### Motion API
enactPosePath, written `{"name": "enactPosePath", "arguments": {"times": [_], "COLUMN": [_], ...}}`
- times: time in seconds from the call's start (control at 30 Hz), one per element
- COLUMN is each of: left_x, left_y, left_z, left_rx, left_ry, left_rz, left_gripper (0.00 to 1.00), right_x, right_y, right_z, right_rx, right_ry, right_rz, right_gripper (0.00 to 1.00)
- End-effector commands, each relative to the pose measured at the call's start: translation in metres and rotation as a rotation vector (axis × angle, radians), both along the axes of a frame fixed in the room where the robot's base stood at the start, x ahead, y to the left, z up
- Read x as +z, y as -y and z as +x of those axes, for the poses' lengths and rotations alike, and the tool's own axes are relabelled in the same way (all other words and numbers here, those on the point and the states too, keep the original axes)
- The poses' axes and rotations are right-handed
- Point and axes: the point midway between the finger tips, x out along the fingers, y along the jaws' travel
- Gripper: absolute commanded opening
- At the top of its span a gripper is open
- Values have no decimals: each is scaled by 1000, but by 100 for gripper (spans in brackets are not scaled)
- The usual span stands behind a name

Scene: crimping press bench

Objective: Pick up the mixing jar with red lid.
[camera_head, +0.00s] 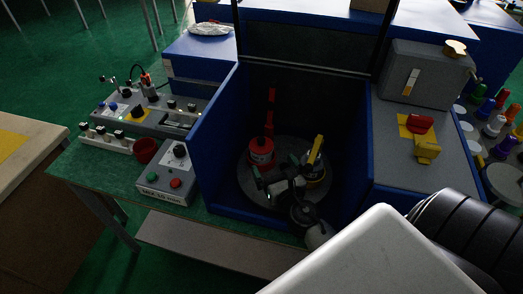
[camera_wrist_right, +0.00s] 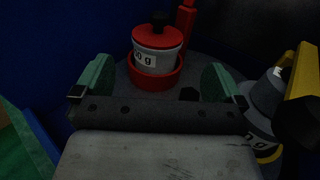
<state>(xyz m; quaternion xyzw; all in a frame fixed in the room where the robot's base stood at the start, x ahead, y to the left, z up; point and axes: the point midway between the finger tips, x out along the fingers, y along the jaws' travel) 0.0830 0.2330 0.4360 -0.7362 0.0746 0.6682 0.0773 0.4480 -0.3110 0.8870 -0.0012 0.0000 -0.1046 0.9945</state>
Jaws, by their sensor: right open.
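The mixing jar with red lid (camera_head: 262,145) stands upright on a round grey plate (camera_head: 248,188) inside a blue open-topped box. In the right wrist view the jar (camera_wrist_right: 155,62) shows a white label with dark print and a black knob on its lid, and its base sits in a red ring holder (camera_wrist_right: 172,80). My right gripper (camera_head: 276,168) is open, its green-padded fingers spread and empty. In the right wrist view the gripper (camera_wrist_right: 157,80) faces the jar, which appears centred between the fingertips and beyond them. My left gripper is not in view.
A second jar (camera_wrist_right: 268,92) in a yellow holder (camera_head: 317,152) stands close on the right of the gripper. Blue box walls (camera_head: 222,130) surround the plate. A control box with buttons (camera_head: 167,180) is at left, and a grey unit with red and yellow knobs (camera_head: 405,155) at right.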

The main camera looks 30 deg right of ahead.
Motion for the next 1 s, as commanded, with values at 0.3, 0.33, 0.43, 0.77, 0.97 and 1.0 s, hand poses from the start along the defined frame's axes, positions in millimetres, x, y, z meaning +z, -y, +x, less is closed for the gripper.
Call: {"name": "enactPosePath", "arguments": {"times": [0.3, 0.33, 0.43, 0.77, 0.97, 1.0], "left_x": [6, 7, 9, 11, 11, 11], "left_y": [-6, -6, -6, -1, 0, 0], "left_z": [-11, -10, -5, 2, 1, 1], "left_rx": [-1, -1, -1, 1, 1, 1], "left_ry": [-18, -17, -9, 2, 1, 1], "left_rz": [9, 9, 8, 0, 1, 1], "left_gripper": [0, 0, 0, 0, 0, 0], "right_x": [1, 1, 0, -2, -2, -2], "right_y": [6, 7, 8, 14, 14, 14], "right_z": [33, 37, 52, 80, 80, 80], "right_rx": [0, 0, -1, -1, -1, -1], "right_ry": [1, 1, 2, 0, 0, 0], "right_rz": [2, 2, 3, 2, 2, 2], "right_gripper": [100, 100, 100, 100, 94, 88]}}
